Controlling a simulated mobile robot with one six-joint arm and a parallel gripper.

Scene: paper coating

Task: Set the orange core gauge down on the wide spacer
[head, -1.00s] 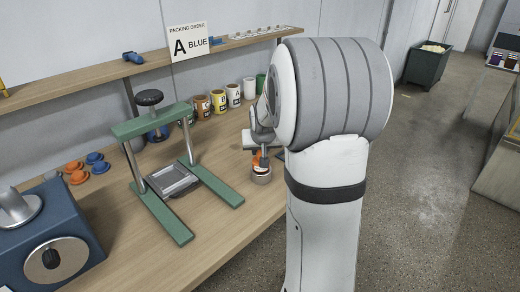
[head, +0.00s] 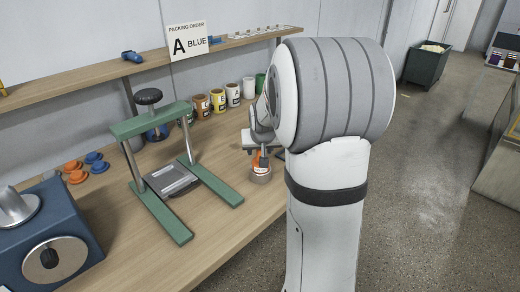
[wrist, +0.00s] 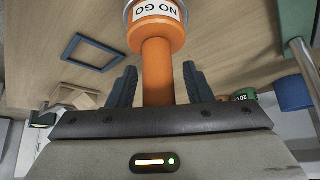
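The orange core gauge (head: 261,167) stands upright at the wide spacer (head: 261,178), a short grey ring near the bench's right edge. The gauge's lower end meets the spacer's top; how well it is seated is hard to see. In the wrist view the gauge (wrist: 157,35) shows its NO GO label and orange handle, with a grey rim behind its far end. My gripper (wrist: 160,85) has one dark finger on each side of the handle, with a narrow gap visible on both sides. In the head view my arm partly hides my gripper (head: 262,140).
A green press frame (head: 150,125) stands left of the gauge. Several paint cans (head: 218,101) line the back of the bench. Orange and blue caps (head: 95,158) and a blue machine (head: 50,245) are farther left. Bare wood lies between press and spacer.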

